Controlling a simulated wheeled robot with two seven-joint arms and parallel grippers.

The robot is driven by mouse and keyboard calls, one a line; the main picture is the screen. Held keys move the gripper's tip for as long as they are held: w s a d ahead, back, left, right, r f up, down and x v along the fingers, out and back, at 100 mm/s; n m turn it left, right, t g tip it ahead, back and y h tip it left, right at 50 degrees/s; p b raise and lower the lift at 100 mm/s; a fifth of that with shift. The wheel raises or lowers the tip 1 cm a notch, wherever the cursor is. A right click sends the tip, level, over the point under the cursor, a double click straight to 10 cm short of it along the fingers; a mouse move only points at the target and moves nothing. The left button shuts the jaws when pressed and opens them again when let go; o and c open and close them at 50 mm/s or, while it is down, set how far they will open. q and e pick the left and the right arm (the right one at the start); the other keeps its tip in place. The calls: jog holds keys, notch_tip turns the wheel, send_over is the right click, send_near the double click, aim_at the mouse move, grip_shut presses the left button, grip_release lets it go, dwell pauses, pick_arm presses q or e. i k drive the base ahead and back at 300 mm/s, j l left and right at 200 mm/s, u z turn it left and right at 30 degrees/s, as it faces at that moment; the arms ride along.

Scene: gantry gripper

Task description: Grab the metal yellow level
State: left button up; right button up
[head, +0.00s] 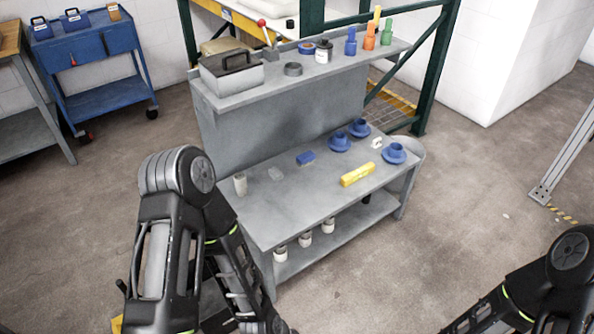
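The yellow level (358,174) lies flat on the grey workbench top (300,215), towards its right front edge, set at a slant. Nothing covers it and no gripper touches it. My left arm is in the lower left of the head view, left of the bench, and my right arm is in the lower right corner. Neither arm reaches over the bench top. No gripper fingers can be made out on either arm.
A raised shelf (270,95) behind holds a grey toolbox (231,72) and coloured bottles. Bench front left is clear.

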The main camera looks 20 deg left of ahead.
aim_at(351, 177)
jog(key=i+z, duration=0.2)
jog(key=i, duration=0.3)
jog(key=i+z, duration=0.15)
jog(key=i, duration=0.4)
jog(key=i+j+z, duration=0.2)
jog(key=i, duration=0.3)
jog(key=i+z, duration=0.15)
jog(key=i, duration=0.35)
